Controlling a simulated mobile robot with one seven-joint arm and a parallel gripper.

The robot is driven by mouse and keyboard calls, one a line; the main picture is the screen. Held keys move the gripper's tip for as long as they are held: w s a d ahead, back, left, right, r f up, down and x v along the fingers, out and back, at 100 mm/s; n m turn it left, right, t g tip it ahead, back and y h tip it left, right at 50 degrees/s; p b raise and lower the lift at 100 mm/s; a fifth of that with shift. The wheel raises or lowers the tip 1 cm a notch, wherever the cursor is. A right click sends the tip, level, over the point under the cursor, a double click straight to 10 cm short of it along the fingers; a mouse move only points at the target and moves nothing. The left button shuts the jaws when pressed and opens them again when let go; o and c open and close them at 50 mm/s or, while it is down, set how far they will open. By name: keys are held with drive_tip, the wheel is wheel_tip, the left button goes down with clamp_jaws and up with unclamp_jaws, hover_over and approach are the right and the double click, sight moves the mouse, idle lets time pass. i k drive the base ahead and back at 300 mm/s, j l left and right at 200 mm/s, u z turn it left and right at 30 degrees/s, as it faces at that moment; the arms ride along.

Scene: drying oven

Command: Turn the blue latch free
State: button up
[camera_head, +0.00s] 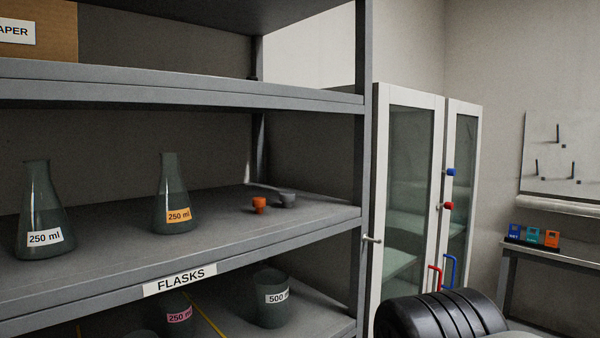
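A small blue knob-like piece (451,172), which looks like the blue latch, sits on the narrow frame between the two glass doors of a pale cabinet (410,92). A similar red piece (447,205) is just below it. Lower down are a blue bar handle (454,268) and a red bar handle (430,279). The blue piece is small here, and I cannot tell whether it is locked or turned free. Both cabinet doors look shut. My gripper is not in view; a dark ribbed rounded part at the lower right looks like my arm.
A grey metal shelf (180,89) fills the left, with flasks (172,195), a beaker (271,300) and small orange (259,204) and grey (287,198) pieces. Its upright (364,170) stands left of the cabinet. A bench (555,252) with coloured boxes is at far right.

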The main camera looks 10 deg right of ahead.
sight(449, 171)
drive_tip(key=z, duration=1.1)
drive_tip(key=i+l, duration=0.25)
drive_tip(key=i+l+z, duration=0.1)
drive_tip(key=i, duration=0.4)
drive_tip(key=i+l+z, duration=0.1)
drive_tip(key=i+l, duration=0.2)
drive_tip(key=i, duration=0.1)
